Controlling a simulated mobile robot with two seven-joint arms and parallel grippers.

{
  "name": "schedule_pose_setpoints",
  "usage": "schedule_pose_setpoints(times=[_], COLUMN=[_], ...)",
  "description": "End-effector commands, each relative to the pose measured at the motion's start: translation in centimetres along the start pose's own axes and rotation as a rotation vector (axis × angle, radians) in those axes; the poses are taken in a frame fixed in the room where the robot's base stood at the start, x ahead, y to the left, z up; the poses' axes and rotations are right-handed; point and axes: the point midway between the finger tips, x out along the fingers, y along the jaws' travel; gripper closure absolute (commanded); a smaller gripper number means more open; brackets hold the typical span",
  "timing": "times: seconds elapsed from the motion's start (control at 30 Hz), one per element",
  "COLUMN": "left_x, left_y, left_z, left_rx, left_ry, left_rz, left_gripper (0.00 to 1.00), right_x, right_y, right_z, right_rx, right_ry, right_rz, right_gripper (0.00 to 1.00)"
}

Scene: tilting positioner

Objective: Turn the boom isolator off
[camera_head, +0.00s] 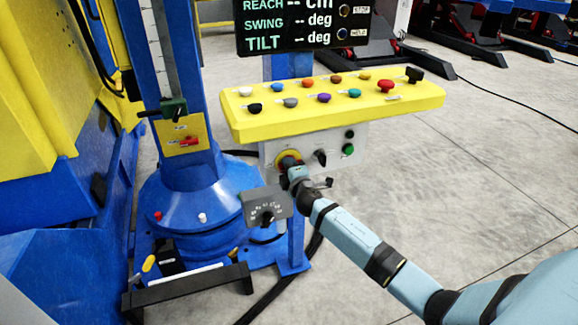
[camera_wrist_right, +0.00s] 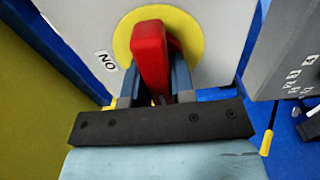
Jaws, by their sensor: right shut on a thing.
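A red rotary handle (camera_wrist_right: 150,58) stands on a round yellow plate (camera_wrist_right: 193,40) on a light panel. In the wrist view it lies nearly upright, leaning slightly. A small label (camera_wrist_right: 106,62), which looks like ON turned upside down, is to its left. My right gripper (camera_wrist_right: 152,88) is shut on the red handle, one finger on each side. In the head view the yellow plate (camera_head: 288,157) is on the grey box (camera_head: 268,155) under the yellow console, and my right gripper (camera_head: 296,172) covers the handle. My left gripper is not in view.
A black knob (camera_head: 320,157) and green button (camera_head: 348,149) sit right of the plate. A grey dial box (camera_head: 267,205) stands close below left of my gripper. The yellow console (camera_head: 330,112) overhangs above. Another red handle (camera_head: 188,141) is on the blue column.

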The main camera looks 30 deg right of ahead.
Motion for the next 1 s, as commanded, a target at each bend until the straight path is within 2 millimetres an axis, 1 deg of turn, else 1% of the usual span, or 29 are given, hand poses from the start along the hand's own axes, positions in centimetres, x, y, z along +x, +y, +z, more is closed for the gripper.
schedule_pose_setpoints(times=[0.23,0.63,0.67,0.7,0.77,1.0], left_x=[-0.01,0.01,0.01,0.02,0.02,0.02], left_y=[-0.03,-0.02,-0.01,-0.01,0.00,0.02], left_z=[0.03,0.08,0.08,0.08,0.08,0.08], left_rx=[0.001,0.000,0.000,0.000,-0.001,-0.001], left_ry=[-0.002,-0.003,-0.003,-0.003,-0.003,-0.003], left_rz=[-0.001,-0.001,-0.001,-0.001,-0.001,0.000], left_gripper=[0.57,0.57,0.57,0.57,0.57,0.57], right_x=[-0.01,-0.02,-0.02,-0.02,-0.02,-0.02], right_y=[-0.09,-0.11,-0.11,-0.11,-0.11,-0.07], right_z=[0.00,0.01,0.01,0.01,0.00,0.00], right_rx=[-0.047,-0.054,-0.054,-0.054,-0.054,-0.052], right_ry=[0.000,0.000,0.000,0.000,0.000,0.000], right_rz=[-0.001,-0.001,-0.001,-0.001,-0.001,0.000], right_gripper=[1.00,1.00,0.74,0.65,0.51,0.51])
